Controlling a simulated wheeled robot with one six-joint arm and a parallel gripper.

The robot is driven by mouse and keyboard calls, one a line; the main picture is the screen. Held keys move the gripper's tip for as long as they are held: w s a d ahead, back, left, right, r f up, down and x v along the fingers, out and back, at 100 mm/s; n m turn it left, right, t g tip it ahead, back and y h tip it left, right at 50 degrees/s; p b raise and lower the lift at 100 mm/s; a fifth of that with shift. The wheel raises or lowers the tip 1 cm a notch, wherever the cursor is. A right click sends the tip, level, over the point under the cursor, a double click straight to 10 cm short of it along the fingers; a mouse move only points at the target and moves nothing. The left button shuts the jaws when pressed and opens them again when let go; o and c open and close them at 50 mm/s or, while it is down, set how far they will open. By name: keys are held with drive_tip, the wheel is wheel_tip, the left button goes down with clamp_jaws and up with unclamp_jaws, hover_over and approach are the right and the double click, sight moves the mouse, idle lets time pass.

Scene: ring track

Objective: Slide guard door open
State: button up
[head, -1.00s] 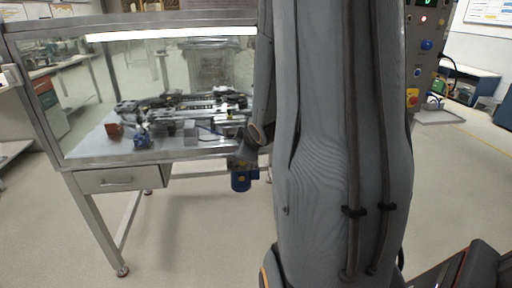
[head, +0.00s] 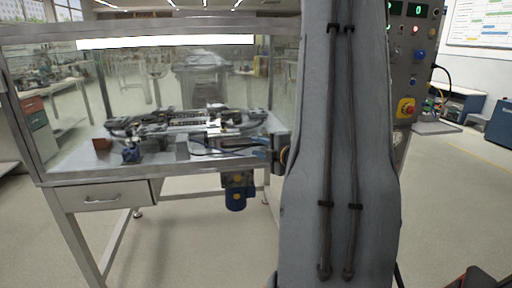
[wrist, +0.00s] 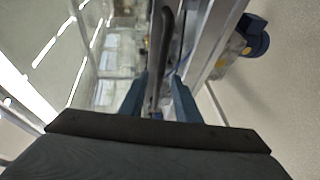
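The guard door (head: 105,82) is a clear pane in a grey metal frame, on the front of the enclosure at the left of the head view. The ring track (head: 190,122) shows behind it. In the wrist view, a dark bar-like handle (wrist: 164,40) runs down the middle, close to the metal frame. My gripper (wrist: 158,82) has its two blue fingers on either side of this bar. The fingers look apart, with gaps beside the bar, so I see no firm hold. In the head view my arm hides the fingers and the handle.
A control panel (head: 411,60) with lit displays and a yellow-and-red button stands at the right. A drawer (head: 103,195) and a blue motor (head: 236,198) are below the enclosure. Open floor (head: 455,200) lies to the right.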

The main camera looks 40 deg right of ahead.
drive_tip(key=shift+x, duration=1.05)
clamp_jaws()
wheel_tip(320, 180, up, 41)
drive_tip(key=p, duration=2.1)
drive_tip(key=shift+r+p, duration=0.15)
drive_tip(key=shift+p, duration=0.15)
unclamp_jaws()
